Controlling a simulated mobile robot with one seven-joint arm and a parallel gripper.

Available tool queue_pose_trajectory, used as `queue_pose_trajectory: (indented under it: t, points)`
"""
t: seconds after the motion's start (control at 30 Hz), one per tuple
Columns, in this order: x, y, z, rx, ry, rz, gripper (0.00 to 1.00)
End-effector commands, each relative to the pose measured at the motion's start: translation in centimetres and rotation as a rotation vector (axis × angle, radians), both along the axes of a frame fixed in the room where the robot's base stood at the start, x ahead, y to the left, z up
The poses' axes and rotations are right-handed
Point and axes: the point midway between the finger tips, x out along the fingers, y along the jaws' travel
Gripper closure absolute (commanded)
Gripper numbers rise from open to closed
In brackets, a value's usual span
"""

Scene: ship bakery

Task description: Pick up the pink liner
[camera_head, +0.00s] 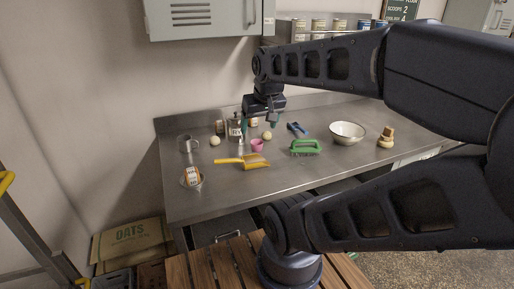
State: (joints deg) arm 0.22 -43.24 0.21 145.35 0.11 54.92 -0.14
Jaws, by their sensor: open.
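The pink liner (257,146) looks like a small pink cup and stands on the metal counter (330,172). It is just right of a dark jar and behind the yellow scoop. My gripper (259,124) points down above and behind the liner in the picture, apart from it. It is open with nothing seen between its fingers. The fingertips are small and dark at this distance.
Near the liner are a yellow scoop (245,161), a green-handled brush (304,148), a dark jar (235,131), pale balls (215,141) and a blue tool (297,129). A white bowl (347,130) stands to the right. The counter's front strip is clear.

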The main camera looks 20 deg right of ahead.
Motion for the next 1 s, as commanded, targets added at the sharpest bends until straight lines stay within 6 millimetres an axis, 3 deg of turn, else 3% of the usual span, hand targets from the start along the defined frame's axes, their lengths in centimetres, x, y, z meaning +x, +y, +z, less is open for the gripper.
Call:
queue_pose_trajectory:
  t: [0.27, 0.67, 1.0]
  points:
    - [1.3, -0.2, 0.2, 0.021, 0.016, -0.049, 0.22]
    - [9.9, -2.1, -0.2, 0.144, 0.113, -0.393, 0.22]
    - [17.7, -4.5, -2.7, 0.225, 0.189, -0.713, 0.22]
